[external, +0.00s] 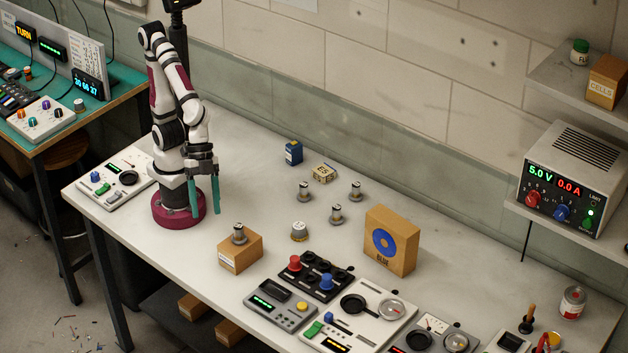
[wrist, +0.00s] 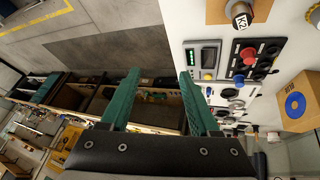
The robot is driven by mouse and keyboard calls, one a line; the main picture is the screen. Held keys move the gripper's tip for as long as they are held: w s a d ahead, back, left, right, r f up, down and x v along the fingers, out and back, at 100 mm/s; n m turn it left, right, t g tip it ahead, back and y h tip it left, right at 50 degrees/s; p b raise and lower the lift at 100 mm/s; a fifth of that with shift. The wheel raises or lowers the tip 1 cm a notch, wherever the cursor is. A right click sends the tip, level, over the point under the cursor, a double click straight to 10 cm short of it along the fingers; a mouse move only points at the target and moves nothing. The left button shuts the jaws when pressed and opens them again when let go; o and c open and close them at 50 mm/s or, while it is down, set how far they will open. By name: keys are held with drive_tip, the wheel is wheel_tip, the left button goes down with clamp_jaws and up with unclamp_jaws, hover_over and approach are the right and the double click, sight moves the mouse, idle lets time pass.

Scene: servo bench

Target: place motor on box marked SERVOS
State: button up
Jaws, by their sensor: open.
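A small cardboard box (external: 241,256) with a white label stands on the bench; the label is too small to read. A grey motor (external: 239,234) stands upright on its top. The motor (wrist: 240,16) also shows at the top edge of the wrist view, over the brown box (wrist: 217,12). More grey motors stand upright on the bench: one (external: 304,192), one (external: 336,215) and one (external: 355,191). A shorter cylinder (external: 299,232) stands nearer. My gripper (external: 204,203) is open and empty, pointing down left of the box. Its green fingers (wrist: 159,78) are apart in the wrist view.
Control panels (external: 320,276) line the front right. A larger box with a blue disc (external: 391,242) stands behind them. A blue container (external: 293,153) and a small labelled box (external: 322,173) sit at the back.

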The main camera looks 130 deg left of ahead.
drive_tip(key=s+a+f+m+g+y, duration=0.1)
drive_tip(key=s+a+g+y, duration=0.3)
drive_tip(key=s+a, duration=1.1)
drive_tip(key=shift+a+m+g+y, duration=0.4)
drive_tip(key=shift+a+m+y, duration=0.15)
drive_tip(key=shift+y, duration=0.35)
